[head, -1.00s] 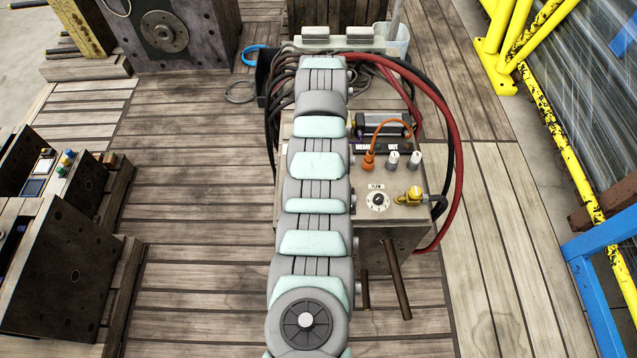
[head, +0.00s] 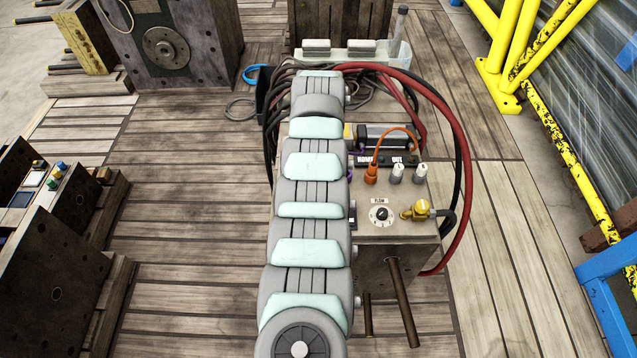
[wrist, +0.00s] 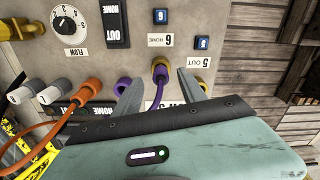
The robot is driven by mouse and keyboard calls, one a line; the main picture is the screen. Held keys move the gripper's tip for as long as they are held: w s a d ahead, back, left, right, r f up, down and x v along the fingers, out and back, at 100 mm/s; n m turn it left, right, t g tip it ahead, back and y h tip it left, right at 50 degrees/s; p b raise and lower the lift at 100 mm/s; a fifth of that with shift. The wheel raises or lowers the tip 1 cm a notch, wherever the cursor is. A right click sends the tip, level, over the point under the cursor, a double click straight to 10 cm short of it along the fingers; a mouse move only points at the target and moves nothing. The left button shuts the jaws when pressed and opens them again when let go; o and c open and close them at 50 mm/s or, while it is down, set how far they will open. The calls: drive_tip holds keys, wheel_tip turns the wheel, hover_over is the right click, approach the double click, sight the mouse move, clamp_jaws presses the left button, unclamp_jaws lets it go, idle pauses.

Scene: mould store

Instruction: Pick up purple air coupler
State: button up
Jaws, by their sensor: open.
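A purple air coupler (wrist: 160,72) with a yellowish collar and a purple hose sits on the beige panel in the wrist view, below a "HOME 6" label. A second purple piece (wrist: 122,86) with a pale collar is at its left. My gripper (wrist: 160,90) is open, its two grey fingers on either side of the first coupler's hose. I cannot tell whether they touch it. The gripper body hides the lower part of the wrist view. In the head view my arm hides the couplers and the gripper.
An orange plug (wrist: 87,92) with an orange cable stands left of the couplers. A flow dial (wrist: 68,24) and a yellow fitting (head: 416,210) are on the same panel. Red and black hoses (head: 460,150) loop around the unit's right side. Bare plank floor (head: 190,210) lies at left.

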wheel_tip(320, 180, down, 4)
drive_tip(key=shift+s+r+b, duration=0.1)
drive_tip(key=shift+r+b, duration=0.15)
drive_tip(key=shift+b, duration=0.35)
drive_tip(key=shift+r, duration=0.1)
clamp_jaws()
